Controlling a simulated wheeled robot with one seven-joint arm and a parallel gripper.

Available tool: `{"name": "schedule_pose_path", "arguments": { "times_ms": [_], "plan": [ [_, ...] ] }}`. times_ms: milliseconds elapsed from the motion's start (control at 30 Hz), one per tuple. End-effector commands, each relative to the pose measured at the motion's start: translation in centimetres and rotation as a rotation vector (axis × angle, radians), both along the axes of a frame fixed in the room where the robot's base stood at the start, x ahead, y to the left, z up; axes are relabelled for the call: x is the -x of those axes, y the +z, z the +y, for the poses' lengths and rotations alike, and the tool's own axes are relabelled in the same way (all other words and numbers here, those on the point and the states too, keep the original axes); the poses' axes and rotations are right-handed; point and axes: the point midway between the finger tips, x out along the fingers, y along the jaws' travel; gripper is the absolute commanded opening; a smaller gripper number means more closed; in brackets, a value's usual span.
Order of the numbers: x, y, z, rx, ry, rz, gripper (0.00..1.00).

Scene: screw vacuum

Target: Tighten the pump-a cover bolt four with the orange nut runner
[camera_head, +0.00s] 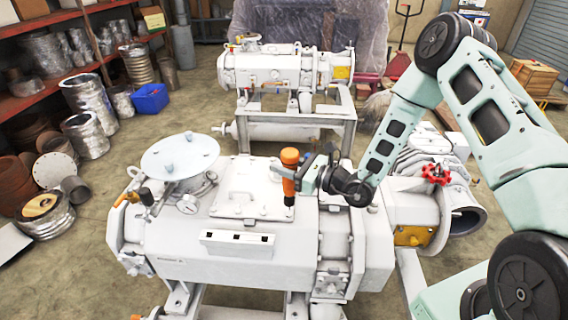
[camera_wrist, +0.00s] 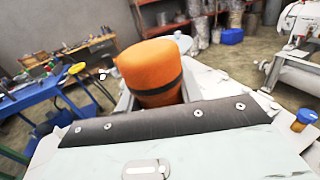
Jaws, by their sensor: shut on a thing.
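The orange nut runner (camera_head: 289,172) stands upright above the right side of the square cover plate (camera_head: 247,188) on the near white pump (camera_head: 180,247). Its dark lower end (camera_head: 288,200) is at the plate's right edge, near the front right corner. I cannot tell whether it touches a bolt there. My gripper (camera_head: 300,174) comes in from the right and is shut on the nut runner's body. In the wrist view the nut runner's orange top (camera_wrist: 150,70) with a dark band rises beyond my gripper's edge. The bolt under the tool is hidden.
A round pale flange (camera_head: 180,155) and a gauge (camera_head: 188,203) stand left of the cover plate. A red handwheel (camera_head: 435,174) is to the right. A second pump (camera_head: 285,70) stands behind. Shelves (camera_head: 75,60) line the left wall. The wrist view shows a blue workbench (camera_wrist: 45,95).

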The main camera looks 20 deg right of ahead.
Motion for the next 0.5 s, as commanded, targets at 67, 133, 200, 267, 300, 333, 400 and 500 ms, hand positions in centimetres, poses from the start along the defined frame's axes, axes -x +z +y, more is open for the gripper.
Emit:
{"name": "schedule_pose_path", "arguments": {
  "times_ms": [67, 133, 200, 267, 300, 333, 400, 500],
  "plan": [
    [0.0, -0.7, 0.0, -0.002, 0.000, -0.002, 0.00],
    [0.0, -1.3, 0.0, -0.001, 0.000, -0.003, 0.00],
    [0.0, -1.7, 0.0, -0.001, 0.000, -0.003, 0.00],
    [0.0, -2.2, 0.0, -0.001, 0.000, -0.003, 0.00],
    [0.0, -2.5, 0.0, -0.001, 0.000, -0.004, 0.00],
    [0.0, -2.7, 0.0, -0.002, 0.000, -0.004, 0.00],
    [0.0, -3.2, 0.0, -0.002, 0.000, -0.004, 0.00],
    [0.0, -3.8, 0.0, -0.003, 0.000, -0.003, 0.00]
  ]
}}
